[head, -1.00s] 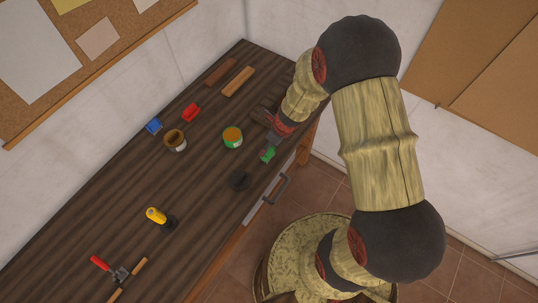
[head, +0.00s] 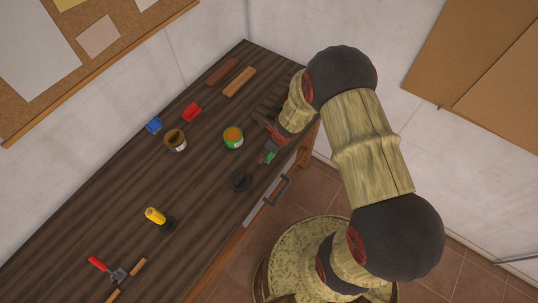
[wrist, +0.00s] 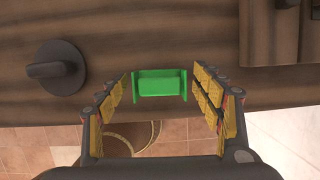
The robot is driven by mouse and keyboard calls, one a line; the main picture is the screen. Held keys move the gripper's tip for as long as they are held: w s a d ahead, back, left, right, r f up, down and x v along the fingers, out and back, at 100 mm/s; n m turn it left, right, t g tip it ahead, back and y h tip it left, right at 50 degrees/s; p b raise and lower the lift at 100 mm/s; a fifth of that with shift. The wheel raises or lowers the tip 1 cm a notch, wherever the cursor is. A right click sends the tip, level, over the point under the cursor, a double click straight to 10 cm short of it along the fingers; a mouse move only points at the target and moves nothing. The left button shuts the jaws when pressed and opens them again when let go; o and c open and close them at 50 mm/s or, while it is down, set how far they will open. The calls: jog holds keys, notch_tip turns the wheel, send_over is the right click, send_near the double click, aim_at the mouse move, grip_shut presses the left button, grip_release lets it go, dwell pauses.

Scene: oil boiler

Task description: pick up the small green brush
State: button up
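The small green brush (head: 267,158) lies on the dark wooden bench top near its front edge, partly covered by my gripper in the head view. In the wrist view the brush (wrist: 160,84) shows as a bright green block between the two fingers. My gripper (wrist: 163,100) is open, with a finger on either side of the brush and a gap on each side. In the head view my gripper (head: 269,149) is right at the brush. I cannot tell its exact height above the bench.
A black round item (head: 240,181) with a raised grip, also in the wrist view (wrist: 56,68), sits left of the brush. A green can (head: 233,137) stands farther back. A drawer handle (head: 277,192) juts from the bench front. Bench between items is clear.

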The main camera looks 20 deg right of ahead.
jog(key=shift+c, duration=1.2)
jog(key=c, duration=1)
jog(key=shift+r, duration=0.15)
jog(key=shift+r, duration=0.65)
jog(key=s+d+r, duration=0.3)
jog(key=s+r, duration=0.8)
jog(key=s, duration=0.2)
jog(key=shift+s+d+r+p, duration=0.25)
jog(key=shift+s+d+p, duration=0.05)
jog(key=shift+p, duration=0.1)
jog(key=o, duration=0.7)
jog(key=c, duration=0.4)
